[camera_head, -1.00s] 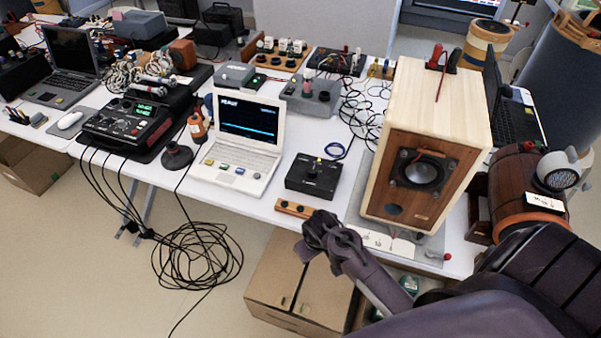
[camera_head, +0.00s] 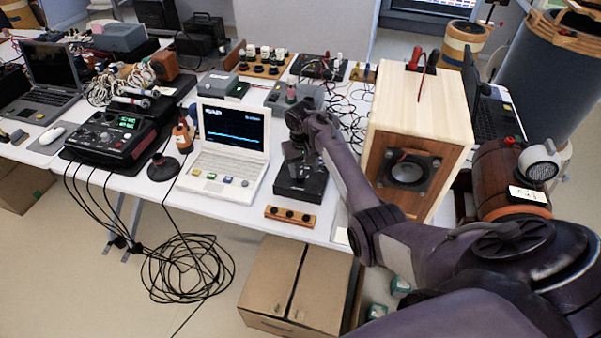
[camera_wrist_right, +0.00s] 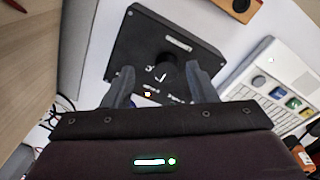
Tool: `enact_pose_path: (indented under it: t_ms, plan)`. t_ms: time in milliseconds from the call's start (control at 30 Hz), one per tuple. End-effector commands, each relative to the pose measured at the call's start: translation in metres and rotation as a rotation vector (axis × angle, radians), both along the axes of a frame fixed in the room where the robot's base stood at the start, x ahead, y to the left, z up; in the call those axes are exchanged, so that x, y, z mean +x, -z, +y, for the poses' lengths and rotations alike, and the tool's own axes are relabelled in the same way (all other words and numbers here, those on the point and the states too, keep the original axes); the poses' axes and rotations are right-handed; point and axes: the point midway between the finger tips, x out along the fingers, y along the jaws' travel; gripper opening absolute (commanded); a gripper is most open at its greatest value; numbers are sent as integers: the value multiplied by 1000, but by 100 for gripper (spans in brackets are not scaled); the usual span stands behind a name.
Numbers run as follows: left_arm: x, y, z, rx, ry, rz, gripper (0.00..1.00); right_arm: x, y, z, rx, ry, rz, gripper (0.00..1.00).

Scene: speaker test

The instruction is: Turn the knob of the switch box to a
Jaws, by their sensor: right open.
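The switch box (camera_head: 307,188) is a small black box on the white table, between the small white laptop and the wooden speaker. In the right wrist view it (camera_wrist_right: 135,45) has a dark knob (camera_wrist_right: 171,70) with white marks and lettering around it; which mark the knob points to is too small to read. My right gripper (camera_head: 296,158) is over the box and hides part of its top. In the right wrist view its open fingers (camera_wrist_right: 160,84) are on either side of the knob; contact cannot be told. My left gripper is not in view.
The white laptop (camera_head: 226,150) stands just left of the box. The wooden speaker (camera_head: 425,115) stands to the right, close to my right arm. A wooden strip with black knobs (camera_head: 290,216) lies at the table's front edge. Loose cables lie behind the box.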

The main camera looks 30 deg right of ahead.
Motion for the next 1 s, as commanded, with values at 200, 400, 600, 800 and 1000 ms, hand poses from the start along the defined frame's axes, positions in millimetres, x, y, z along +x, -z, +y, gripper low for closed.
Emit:
enact_pose_path:
  t_ms: [200, 400, 600, 800, 1000]
  plan:
    - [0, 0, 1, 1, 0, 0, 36, 22, -27, -4, 59, 44, 18, 52]
    - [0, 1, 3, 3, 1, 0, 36, 23, -11, -4, 63, 47, 22, 52]
    - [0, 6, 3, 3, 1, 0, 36, 23, 23, -4, 63, 47, 22, 52]
    - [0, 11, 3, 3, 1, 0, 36, 23, 44, -4, 62, 46, 19, 52]
    - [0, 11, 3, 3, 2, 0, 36, 23, 48, -4, 61, 46, 17, 52]
